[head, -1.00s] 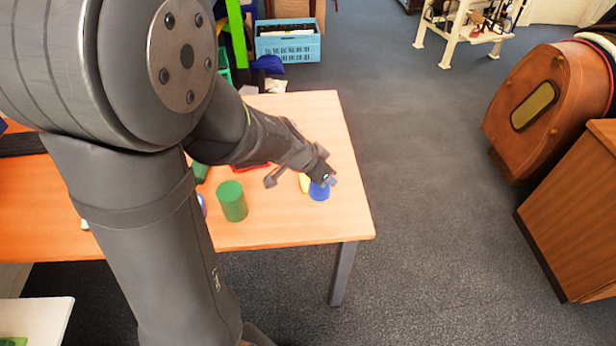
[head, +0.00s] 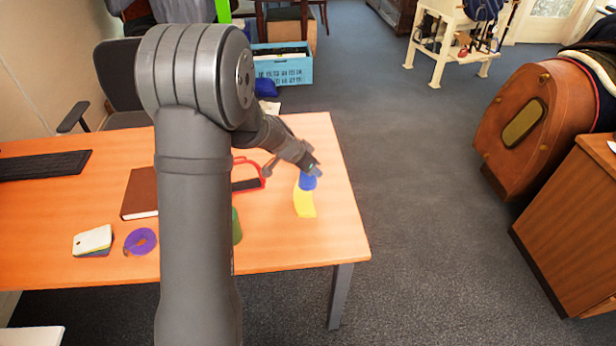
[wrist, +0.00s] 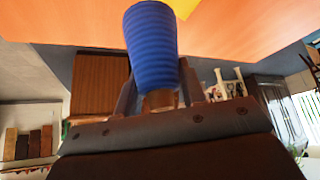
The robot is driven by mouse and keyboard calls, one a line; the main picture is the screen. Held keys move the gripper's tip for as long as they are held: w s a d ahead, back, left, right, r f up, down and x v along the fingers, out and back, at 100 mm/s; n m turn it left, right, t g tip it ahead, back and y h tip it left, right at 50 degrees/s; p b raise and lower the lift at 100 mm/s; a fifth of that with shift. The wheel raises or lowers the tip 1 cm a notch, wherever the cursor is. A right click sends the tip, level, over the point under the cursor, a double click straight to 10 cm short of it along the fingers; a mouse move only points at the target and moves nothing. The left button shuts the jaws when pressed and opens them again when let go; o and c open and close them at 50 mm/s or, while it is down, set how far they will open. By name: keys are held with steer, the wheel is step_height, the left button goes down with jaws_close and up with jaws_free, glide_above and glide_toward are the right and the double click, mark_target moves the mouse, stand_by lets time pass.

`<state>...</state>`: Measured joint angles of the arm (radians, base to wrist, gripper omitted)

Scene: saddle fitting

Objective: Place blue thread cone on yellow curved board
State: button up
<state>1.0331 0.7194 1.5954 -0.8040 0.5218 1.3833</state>
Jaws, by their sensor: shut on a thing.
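The blue thread cone (head: 307,182) is between the fingers of my gripper (head: 312,169), which is shut on it. The cone also shows large in the wrist view (wrist: 151,32), held between the two fingers (wrist: 155,92). The yellow curved board (head: 304,206) lies on the table near its right end, and the cone overlaps its far end in the head view. I cannot tell whether the cone touches the board. A yellow corner (wrist: 184,7) shows beside the cone at the top of the wrist view.
A green cylinder (head: 236,227) stands partly behind my arm. A red-framed object (head: 248,180), a brown book (head: 140,193), a purple ring (head: 140,241), stacked pads (head: 93,240) and a keyboard (head: 45,165) are on the table (head: 290,245). The table is clear right of the board.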

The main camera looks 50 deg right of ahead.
steer(key=shift+w+f, duration=0.2)
steer(key=shift+w, duration=0.2)
steer(key=shift+f, duration=2.05)
steer(key=o, duration=1)
steer(key=shift+f, duration=0.15)
steer(key=shift+o, duration=0.2)
